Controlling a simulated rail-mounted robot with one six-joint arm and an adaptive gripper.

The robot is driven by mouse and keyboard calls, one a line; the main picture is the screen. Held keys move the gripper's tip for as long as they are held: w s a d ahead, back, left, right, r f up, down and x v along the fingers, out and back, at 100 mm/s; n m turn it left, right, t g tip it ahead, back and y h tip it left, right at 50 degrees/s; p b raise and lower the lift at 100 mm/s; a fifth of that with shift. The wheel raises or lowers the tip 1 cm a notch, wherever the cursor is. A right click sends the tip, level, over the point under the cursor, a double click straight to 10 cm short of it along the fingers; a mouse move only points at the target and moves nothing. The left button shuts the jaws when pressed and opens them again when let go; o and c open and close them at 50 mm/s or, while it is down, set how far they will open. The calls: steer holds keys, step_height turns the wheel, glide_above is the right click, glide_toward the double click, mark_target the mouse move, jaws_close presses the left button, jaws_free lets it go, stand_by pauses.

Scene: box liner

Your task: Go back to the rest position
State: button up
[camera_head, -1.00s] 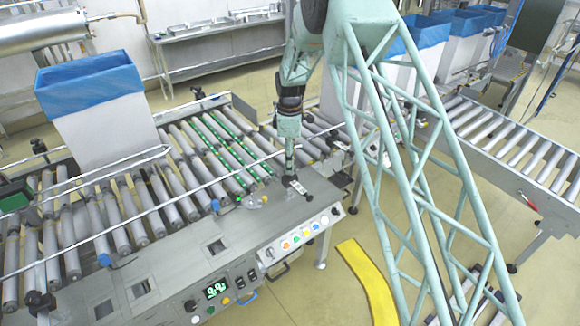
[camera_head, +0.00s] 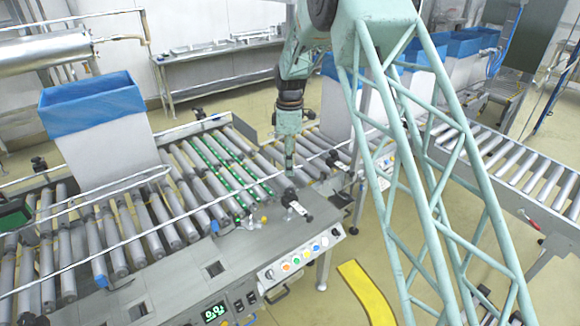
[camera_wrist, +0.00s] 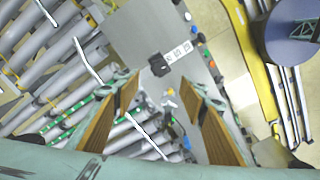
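My gripper (camera_head: 290,170) hangs from my arm above the roller conveyor, near its right end and just behind a metal side plate. In the wrist view my gripper (camera_wrist: 158,92) shows two wood-coloured fingers held well apart, with nothing between them. Below the gap lies the grey plate (camera_wrist: 142,22) with a small black part (camera_wrist: 159,65) and a white marked strip. The gripper looks clear of the surface.
A white box with a blue liner (camera_head: 94,104) stands on the conveyor (camera_head: 150,222) at left. Another lined box (camera_head: 338,105) stands behind my arm. More lined boxes and a second roller conveyor (camera_head: 505,160) are at right. A yellow floor strip (camera_head: 368,292) lies in front.

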stand_by(0.3)
steer(key=s+d+r+m+t, duration=0.1)
steer(key=s+d+r+m, duration=0.3)
steer(key=s+r, duration=0.5)
steer(key=s+d+r+m, duration=0.2)
steer(key=s+d+r, duration=0.5)
steer(key=r, duration=0.5)
steer(key=s+d+r+m+t, duration=0.1)
steer(key=s+d+r+m, duration=0.1)
steer(key=s+d+r, duration=0.5)
steer(key=s+d+r+m, duration=0.2)
steer(key=s+r, duration=0.1)
steer(key=s, duration=0.4)
steer(key=s+d+r+m+t, duration=0.1)
steer(key=s+r, duration=0.2)
steer(key=s, duration=0.4)
steer(key=s+d+r+m, duration=0.2)
steer(key=s+r, duration=0.1)
steer(key=s, duration=0.4)
steer(key=s+d+f+m, duration=0.1)
steer(key=s+m, duration=0.1)
steer(key=s, duration=0.7)
steer(key=s+d+f+m+t, duration=0.1)
steer(key=s+f+m, duration=0.1)
steer(key=s, duration=0.8)
steer(key=shift+d+f+m, duration=0.3)
steer(key=shift+d+m, duration=0.1)
